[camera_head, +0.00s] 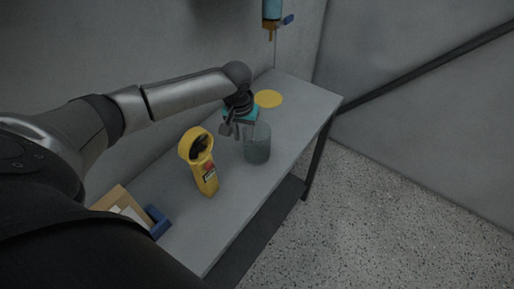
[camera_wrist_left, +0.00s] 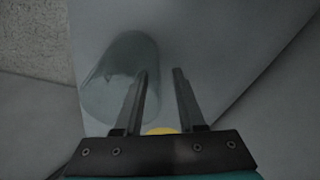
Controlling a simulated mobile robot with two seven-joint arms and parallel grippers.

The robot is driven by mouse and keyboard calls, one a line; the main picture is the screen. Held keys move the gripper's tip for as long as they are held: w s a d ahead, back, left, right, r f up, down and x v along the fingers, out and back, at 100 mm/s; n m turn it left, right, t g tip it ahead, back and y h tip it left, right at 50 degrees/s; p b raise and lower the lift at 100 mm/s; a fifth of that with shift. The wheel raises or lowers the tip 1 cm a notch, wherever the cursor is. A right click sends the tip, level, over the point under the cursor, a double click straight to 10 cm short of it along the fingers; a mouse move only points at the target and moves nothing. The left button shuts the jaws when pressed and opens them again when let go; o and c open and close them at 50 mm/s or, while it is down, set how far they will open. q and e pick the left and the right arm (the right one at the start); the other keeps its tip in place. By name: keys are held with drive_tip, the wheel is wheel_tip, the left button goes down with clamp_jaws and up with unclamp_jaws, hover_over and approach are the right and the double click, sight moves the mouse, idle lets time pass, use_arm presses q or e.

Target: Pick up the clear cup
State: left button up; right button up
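The clear cup (camera_head: 257,150), a greyish see-through cylinder, stands on the grey table. It also shows in the left wrist view (camera_wrist_left: 108,85), left of centre. My left gripper (camera_head: 239,132) is at the cup's upper left side. In the left wrist view my gripper's fingers (camera_wrist_left: 161,72) are apart with nothing clearly held between them. The left finger overlaps the cup's right part, and the other finger is clear of it to the right. I cannot tell whether that finger is inside the cup or in front of it. My right gripper is not in view.
A yellow handheld device (camera_head: 205,176) stands on the table (camera_head: 222,228), left of the cup. A yellow disc (camera_head: 268,98) lies behind the gripper. A tan and blue item (camera_head: 155,222) is at the near left. A blue dispenser (camera_head: 271,12) hangs at the back wall.

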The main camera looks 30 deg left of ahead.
use_arm(q)
drive_tip(key=shift+w+f, duration=0.1)
drive_tip(key=shift+f, duration=0.6)
clamp_jaws()
idle(0.9)
